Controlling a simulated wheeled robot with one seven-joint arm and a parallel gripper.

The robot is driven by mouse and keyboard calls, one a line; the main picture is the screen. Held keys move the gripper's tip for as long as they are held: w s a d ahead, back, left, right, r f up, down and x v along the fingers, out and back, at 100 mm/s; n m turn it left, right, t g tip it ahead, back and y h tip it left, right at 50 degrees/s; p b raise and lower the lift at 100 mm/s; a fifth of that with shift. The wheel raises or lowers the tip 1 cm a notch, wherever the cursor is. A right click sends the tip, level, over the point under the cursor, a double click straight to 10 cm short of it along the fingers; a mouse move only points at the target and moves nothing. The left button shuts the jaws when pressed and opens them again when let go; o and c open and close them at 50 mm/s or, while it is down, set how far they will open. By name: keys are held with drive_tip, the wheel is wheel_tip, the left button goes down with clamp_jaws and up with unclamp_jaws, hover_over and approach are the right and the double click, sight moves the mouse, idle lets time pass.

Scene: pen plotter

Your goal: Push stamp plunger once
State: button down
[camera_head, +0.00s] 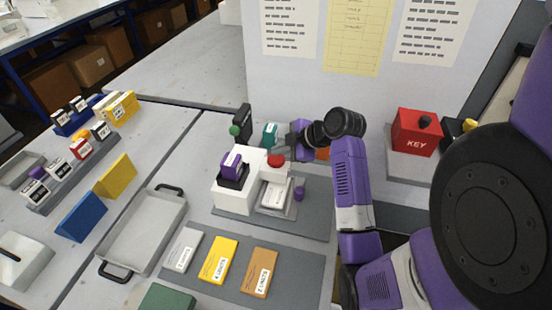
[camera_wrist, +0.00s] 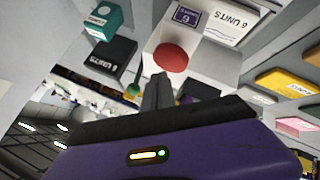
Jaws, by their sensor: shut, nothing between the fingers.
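The white stamp machine (camera_head: 233,197) stands on a grey mat, with a purple-and-black cartridge on its left part. Its red round plunger (camera_head: 276,160) is on top at the right; it also shows in the wrist view (camera_wrist: 171,57). My gripper (camera_head: 284,152) is just behind the plunger, at about its height in the head view. In the wrist view the shut fingers (camera_wrist: 158,88) hold nothing and point toward the plunger. I cannot tell whether they touch it. A white labelled card (camera_head: 276,193) lies in the machine's front tray.
A teal block (camera_head: 269,134) and a black block (camera_head: 243,118) with a green knob stand behind the machine. A red KEY box (camera_head: 415,132) is at the right. Grey, yellow and orange cards (camera_head: 218,260) lie in front, beside an empty grey tray (camera_head: 142,236).

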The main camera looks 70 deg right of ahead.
sight(279, 160)
idle(0.4)
drive_tip(key=shift+f+b, duration=0.3)
drive_tip(key=shift+f, duration=0.15)
drive_tip(key=shift+f+b, duration=0.7)
drive_tip(key=shift+f, duration=0.25)
idle(1.0)
drive_tip(key=shift+r, duration=0.1)
idle(0.4)
drive_tip(key=shift+r+p, duration=1.15)
drive_tip(key=shift+r, duration=0.15)
drive_tip(key=shift+r, duration=0.15)
wheel_tip(279, 160, up, 5)
drive_tip(key=p, duration=0.4)
idle(0.5)
